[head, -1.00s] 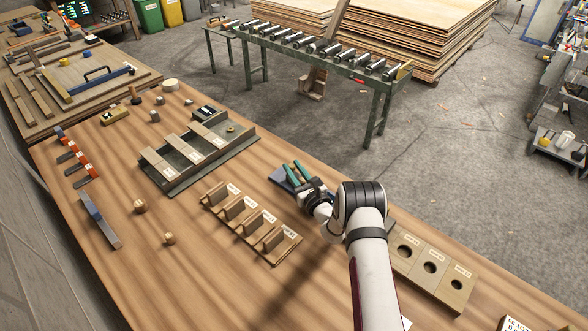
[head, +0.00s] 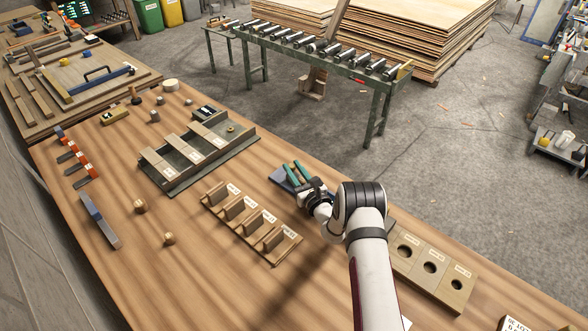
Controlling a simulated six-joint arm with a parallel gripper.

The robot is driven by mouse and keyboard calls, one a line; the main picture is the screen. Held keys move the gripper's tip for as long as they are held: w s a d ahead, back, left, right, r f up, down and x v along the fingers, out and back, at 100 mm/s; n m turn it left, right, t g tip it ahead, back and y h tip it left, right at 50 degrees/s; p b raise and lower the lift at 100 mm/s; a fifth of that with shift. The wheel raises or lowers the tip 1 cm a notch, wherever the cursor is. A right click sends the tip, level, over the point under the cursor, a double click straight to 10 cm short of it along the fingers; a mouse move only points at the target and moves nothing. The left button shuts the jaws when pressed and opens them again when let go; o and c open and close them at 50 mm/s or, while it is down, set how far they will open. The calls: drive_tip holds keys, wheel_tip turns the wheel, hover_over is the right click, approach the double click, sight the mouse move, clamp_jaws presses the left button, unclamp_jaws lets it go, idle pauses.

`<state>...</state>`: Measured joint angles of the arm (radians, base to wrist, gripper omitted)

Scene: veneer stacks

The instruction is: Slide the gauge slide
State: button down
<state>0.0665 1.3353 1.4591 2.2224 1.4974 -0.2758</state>
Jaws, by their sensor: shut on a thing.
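My gripper (head: 296,171), with teal fingers, is at the right edge of the bench, low over a flat blue block (head: 281,182) that looks like the gauge. The fingers are shut on a small part there, which I take for the gauge slide. The fingers and wrist cover most of it, so its outline and its position along the gauge cannot be told. The blue block shows mainly to the left of the fingers.
A slotted wooden rack (head: 262,247) stands left of my arm, and a board with round holes (head: 412,262) lies to the right. A grey-green tray with wooden strips (head: 172,189) is farther left. The bench (head: 190,275) is bare in front of the rack.

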drive_tip(key=shift+w+a, duration=0.75)
drive_tip(key=shift+a, duration=0.05)
drive_tip(key=c, duration=0.7)
unclamp_jaws()
drive_tip(key=shift+o, duration=0.2)
drive_tip(key=v, duration=0.7)
drive_tip(key=shift+s+d, duration=0.1)
drive_tip(key=shift+s, duration=0.1)
